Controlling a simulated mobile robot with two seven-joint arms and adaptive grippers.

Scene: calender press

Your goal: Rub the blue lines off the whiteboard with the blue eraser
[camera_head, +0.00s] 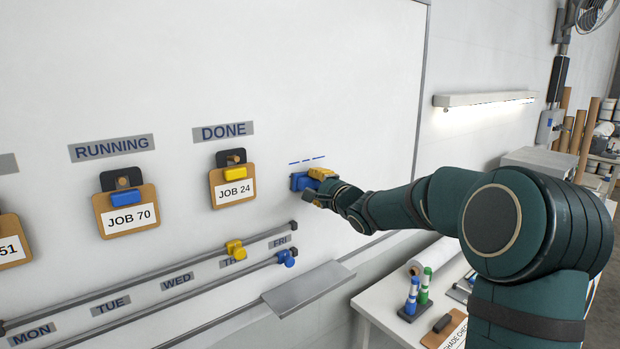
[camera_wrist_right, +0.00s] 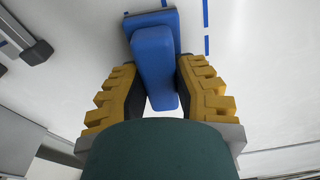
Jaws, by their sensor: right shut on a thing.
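The whiteboard (camera_head: 330,90) fills the left and middle of the head view. A dashed blue line (camera_head: 306,160) runs across it to the right of the DONE label, and blue dashes (camera_wrist_right: 206,30) also show in the wrist view. My right gripper (camera_head: 318,186) is shut on the blue eraser (camera_head: 300,181), with its yellow fingers on both sides of it. In the wrist view the eraser (camera_wrist_right: 154,60) lies against or very near the board, beside the blue dashes; I cannot tell if it touches. My left gripper is not in view.
Clipboards with yellow (camera_head: 235,172) and blue (camera_head: 129,197) clips hang on the board. Two weekday rails (camera_head: 150,290) with sliders run below, and a grey tray (camera_head: 306,287) juts out at the bottom. A table (camera_head: 390,315) with markers stands at lower right.

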